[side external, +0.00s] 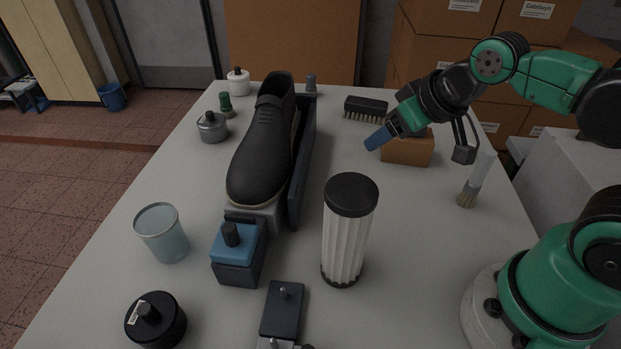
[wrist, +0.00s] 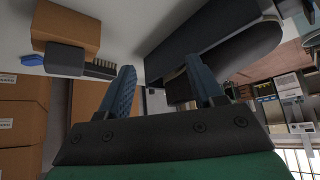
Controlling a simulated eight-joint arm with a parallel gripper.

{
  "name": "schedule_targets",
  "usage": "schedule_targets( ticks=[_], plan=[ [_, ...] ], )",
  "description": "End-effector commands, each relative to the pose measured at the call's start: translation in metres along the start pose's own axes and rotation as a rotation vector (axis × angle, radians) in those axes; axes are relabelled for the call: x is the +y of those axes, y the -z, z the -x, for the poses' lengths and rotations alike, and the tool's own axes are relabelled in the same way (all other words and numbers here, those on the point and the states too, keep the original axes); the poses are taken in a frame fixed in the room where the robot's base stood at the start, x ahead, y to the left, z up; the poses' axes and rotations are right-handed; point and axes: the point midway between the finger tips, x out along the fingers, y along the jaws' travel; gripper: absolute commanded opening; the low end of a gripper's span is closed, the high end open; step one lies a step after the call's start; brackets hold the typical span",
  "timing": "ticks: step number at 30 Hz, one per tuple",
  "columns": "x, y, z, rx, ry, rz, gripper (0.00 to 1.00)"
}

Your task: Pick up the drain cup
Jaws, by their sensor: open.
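The drain cup appears to be the translucent pale blue cup (side external: 163,235), standing upright near the left edge of the table in the side view. I see nothing in it. My gripper (side external: 377,139) is on the far right side of the table, above the surface near a brown box, well away from the cup. Its blue fingers are apart and empty in the wrist view (wrist: 160,68). The cup does not show in the wrist view.
Between gripper and cup stand a black shoe (side external: 263,150) on a dark stand and a white ribbed canister with black lid (side external: 345,235). A blue-topped block (side external: 238,255) and black round pot (side external: 156,322) are near the cup. A brush (side external: 366,108) and brown box (side external: 408,150) are beside my gripper.

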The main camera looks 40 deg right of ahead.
Motion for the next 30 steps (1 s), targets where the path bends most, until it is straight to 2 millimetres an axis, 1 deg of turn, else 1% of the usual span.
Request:
schedule_targets(
  ticks=[1, 2, 3, 4, 12, 14, 17, 20, 21, 23, 24, 26, 27, 29, 30],
  plan=[
    [0.0, 0.0, 0.0, 0.0, 0.0, 0.0, 0.74],
    [0.0, 0.0, 0.0, 0.0, 0.0, 0.0, 0.82],
    [0.0, 0.0, 0.0, 0.0, 0.0, 0.0, 0.94],
    [0.0, 0.0, 0.0, 0.0, 0.0, 0.0, 1.0],
    [-0.002, 0.002, 0.0, -0.001, 0.006, 0.009, 1.0],
    [-0.007, 0.008, -0.001, -0.004, 0.02, 0.028, 1.0],
    [-0.023, 0.026, -0.003, -0.011, 0.063, 0.093, 1.0],
    [-0.051, 0.05, -0.011, -0.02, 0.13, 0.191, 1.0],
    [-0.065, 0.059, -0.016, -0.025, 0.159, 0.235, 1.0],
    [-0.087, 0.071, -0.024, -0.03, 0.204, 0.302, 1.0],
    [-0.102, 0.078, -0.031, -0.033, 0.233, 0.346, 1.0],
    [-0.126, 0.087, -0.041, -0.037, 0.277, 0.412, 1.0],
    [-0.142, 0.091, -0.049, -0.039, 0.307, 0.455, 1.0],
    [-0.169, 0.094, -0.061, -0.043, 0.351, 0.522, 1.0],
    [-0.186, 0.094, -0.069, -0.044, 0.381, 0.564, 1.0]
  ],
)
